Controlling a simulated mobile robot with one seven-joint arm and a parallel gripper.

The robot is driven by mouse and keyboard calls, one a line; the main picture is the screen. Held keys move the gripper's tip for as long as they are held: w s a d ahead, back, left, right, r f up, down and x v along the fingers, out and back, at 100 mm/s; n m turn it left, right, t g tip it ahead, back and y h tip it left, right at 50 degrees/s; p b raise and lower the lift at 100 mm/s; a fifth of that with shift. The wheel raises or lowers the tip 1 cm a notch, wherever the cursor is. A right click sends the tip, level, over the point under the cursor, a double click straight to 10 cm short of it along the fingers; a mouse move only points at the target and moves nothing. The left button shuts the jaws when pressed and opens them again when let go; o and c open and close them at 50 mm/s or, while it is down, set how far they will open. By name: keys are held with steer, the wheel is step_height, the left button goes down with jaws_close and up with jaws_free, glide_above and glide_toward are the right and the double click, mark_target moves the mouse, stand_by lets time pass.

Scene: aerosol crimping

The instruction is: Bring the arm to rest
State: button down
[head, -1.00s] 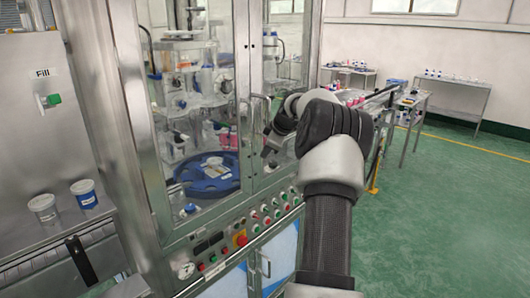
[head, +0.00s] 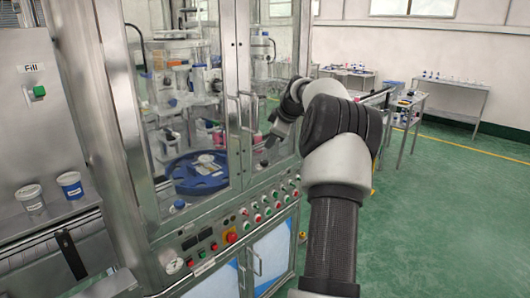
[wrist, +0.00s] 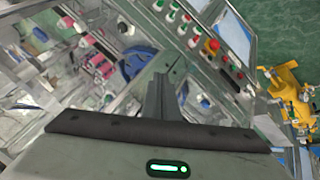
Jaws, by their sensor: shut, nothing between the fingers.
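My arm reaches up from the bottom of the head view and bends over at the elbow. My gripper (head: 269,142) is at its far end, small and dark, pointing down in front of the glass-doored machine (head: 240,100). In the wrist view my gripper (wrist: 161,82) shows its fingers together, with nothing between them. The machine's blue round table (wrist: 138,62) is seen beyond the fingers. No object is held. From these views I cannot tell the exact gap between gripper and door.
The machine's button panel (head: 231,237) lies below the doors, whose handles (head: 240,115) stick out near my gripper. Green floor (head: 450,220) is open at right. Yellow equipment (wrist: 290,90) shows in the wrist view.

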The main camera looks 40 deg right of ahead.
steer(key=r, duration=0.1)
steer(key=s+d+r, duration=0.2)
steer(key=r, duration=0.1)
steer(key=shift+d, duration=0.1)
